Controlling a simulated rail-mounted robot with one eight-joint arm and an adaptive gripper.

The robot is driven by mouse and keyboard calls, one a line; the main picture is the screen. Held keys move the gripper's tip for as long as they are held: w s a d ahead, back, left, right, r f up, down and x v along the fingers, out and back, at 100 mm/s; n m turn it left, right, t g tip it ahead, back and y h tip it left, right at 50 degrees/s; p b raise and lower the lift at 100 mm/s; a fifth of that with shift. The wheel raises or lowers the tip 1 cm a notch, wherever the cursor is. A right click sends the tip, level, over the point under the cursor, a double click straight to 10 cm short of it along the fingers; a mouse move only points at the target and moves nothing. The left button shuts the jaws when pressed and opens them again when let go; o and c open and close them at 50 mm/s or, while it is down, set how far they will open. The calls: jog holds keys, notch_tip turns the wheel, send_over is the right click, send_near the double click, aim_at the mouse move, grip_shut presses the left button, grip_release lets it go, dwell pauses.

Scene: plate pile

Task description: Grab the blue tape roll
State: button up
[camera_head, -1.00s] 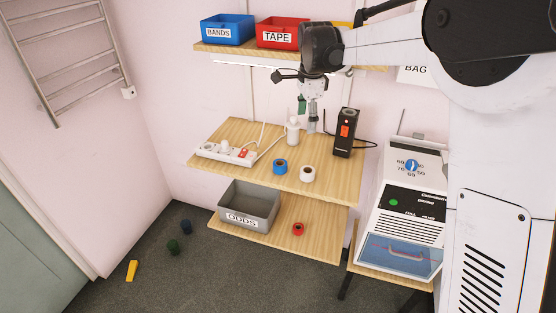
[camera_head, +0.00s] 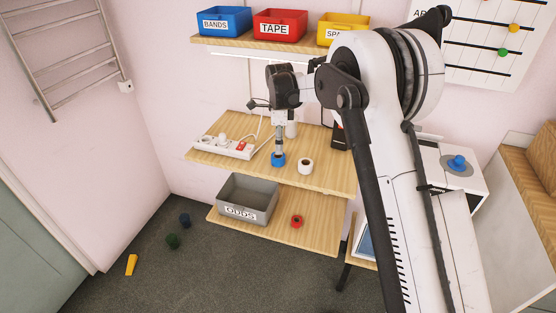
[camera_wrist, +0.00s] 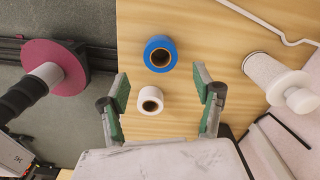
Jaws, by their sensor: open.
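The blue tape roll (camera_head: 278,161) lies on the upper wooden shelf, partly hidden by my gripper. In the wrist view the blue roll (camera_wrist: 160,54) shows whole, with a brown core. My gripper (camera_head: 279,152) hangs from above over the blue roll in the head view. In the wrist view my gripper (camera_wrist: 161,82) is open, with its green-padded fingers well apart and nothing held. The blue roll shows just beyond the fingertips, between their lines. A white tape roll (camera_head: 305,165) lies right of the blue one; in the wrist view it (camera_wrist: 150,101) shows between the fingers.
A white power strip (camera_head: 222,147) lies left on the same shelf. A white bottle-like object (camera_wrist: 275,80) stands behind the rolls. A dark box (camera_head: 339,136) is at the right. Below are the grey ODDS bin (camera_head: 262,214) and a red roll (camera_head: 297,221).

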aim_at(278, 156)
jog(key=shift+a+f, duration=0.2)
jog(key=shift+f, duration=3.25)
jog(key=c, duration=1.2)
jog(key=shift+r, duration=0.15)
jog(key=shift+c, duration=0.2)
